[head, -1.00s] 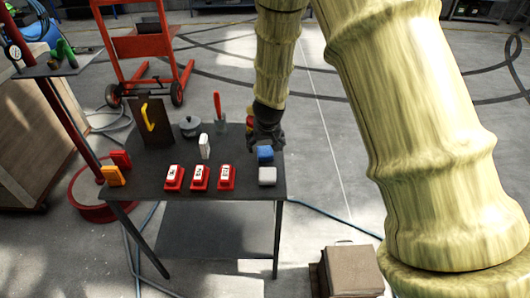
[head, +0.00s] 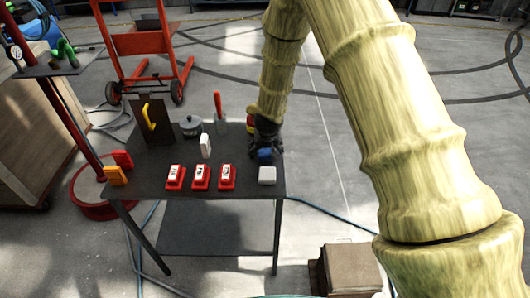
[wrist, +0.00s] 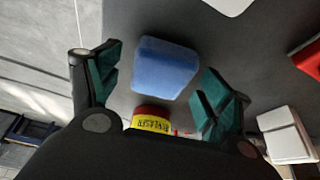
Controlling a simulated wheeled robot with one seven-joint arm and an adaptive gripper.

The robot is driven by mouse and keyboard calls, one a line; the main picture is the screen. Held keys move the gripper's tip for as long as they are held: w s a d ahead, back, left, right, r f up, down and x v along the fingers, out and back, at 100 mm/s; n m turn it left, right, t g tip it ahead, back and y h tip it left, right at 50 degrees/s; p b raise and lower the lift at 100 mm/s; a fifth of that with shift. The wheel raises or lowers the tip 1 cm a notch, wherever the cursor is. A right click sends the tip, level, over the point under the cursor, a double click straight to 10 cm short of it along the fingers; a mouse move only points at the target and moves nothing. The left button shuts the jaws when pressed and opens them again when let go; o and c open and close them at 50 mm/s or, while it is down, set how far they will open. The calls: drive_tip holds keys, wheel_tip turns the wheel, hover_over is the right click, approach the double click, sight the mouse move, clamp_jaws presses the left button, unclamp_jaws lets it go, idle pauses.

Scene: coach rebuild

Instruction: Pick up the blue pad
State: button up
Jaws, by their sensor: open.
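The blue pad (head: 265,155) lies on the dark table near its right edge in the head view, partly hidden by my gripper (head: 264,143). In the wrist view the blue pad (wrist: 166,67) shows whole, a rounded block on the table top. My gripper (wrist: 163,84) is open, with one green-padded finger on each side of the pad. The pad sits between and a little beyond the fingertips. I see no contact.
A white pad (head: 267,175) lies just in front of the blue one. A red and yellow item (wrist: 151,119) stands close behind it. Red holders with white blocks (head: 200,177) and an upright white block (head: 205,146) are to the left on the table (head: 222,197).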

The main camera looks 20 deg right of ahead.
sight(265, 150)
drive_tip(key=c, duration=0.9)
drive_tip(key=shift+c, duration=0.2)
drive_tip(key=shift+r, duration=0.1)
drive_tip(key=shift+r+b, duration=0.4)
drive_tip(key=shift+r, duration=0.55)
drive_tip(key=shift+b+v, duration=0.45)
drive_tip(key=shift+v, duration=0.3)
drive_tip(key=s+a+b, duration=0.1)
drive_tip(key=s, duration=0.4)
drive_tip(key=s+a+r+b, duration=0.1)
drive_tip(key=s+a, duration=0.1)
drive_tip(key=s, duration=0.3)
drive_tip(key=s+a+b, duration=0.1)
drive_tip(key=s, duration=0.3)
drive_tip(key=shift+s+a+r+b, duration=0.2)
drive_tip(key=shift+s+r+b, duration=0.1)
drive_tip(key=shift+s, duration=0.1)
